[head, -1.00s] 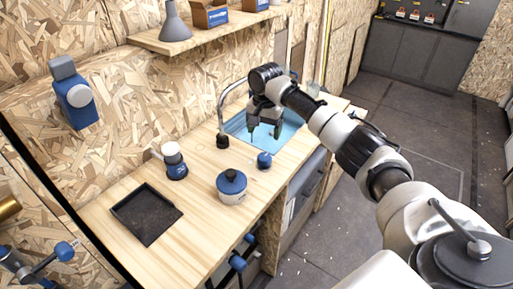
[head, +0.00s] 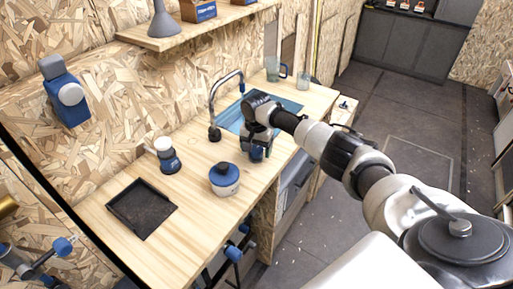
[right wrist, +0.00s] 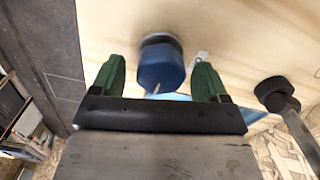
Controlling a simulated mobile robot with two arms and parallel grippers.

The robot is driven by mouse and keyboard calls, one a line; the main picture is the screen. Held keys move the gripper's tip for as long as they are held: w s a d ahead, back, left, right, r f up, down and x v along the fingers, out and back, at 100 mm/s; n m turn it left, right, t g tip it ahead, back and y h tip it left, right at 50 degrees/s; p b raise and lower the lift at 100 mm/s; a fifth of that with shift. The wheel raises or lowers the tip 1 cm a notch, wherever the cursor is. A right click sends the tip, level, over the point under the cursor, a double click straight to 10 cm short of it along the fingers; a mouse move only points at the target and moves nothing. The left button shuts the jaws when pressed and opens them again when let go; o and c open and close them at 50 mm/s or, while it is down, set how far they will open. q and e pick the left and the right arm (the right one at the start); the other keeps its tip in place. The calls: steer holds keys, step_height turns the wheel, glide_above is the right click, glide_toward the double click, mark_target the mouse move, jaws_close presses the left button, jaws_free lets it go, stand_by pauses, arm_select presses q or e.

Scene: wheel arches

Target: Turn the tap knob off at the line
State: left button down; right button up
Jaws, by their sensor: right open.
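The tap knob (right wrist: 161,66) is a blue round knob with a dark base on the wooden counter. In the right wrist view it stands between the two green fingertips of my right gripper (right wrist: 159,78), with a visible gap on each side. In the head view the gripper (head: 257,150) is down over the knob, which is mostly hidden behind it. My right gripper is open. A small pale mark (right wrist: 201,57) lies on the counter beside the knob; I cannot tell whether it is the line. The curved tap (head: 213,104) stands behind at the sink. My left gripper is out of view.
A blue-lidded white pot (head: 224,180) stands close to the left of the gripper.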

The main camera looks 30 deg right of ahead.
steer(key=c, duration=0.9)
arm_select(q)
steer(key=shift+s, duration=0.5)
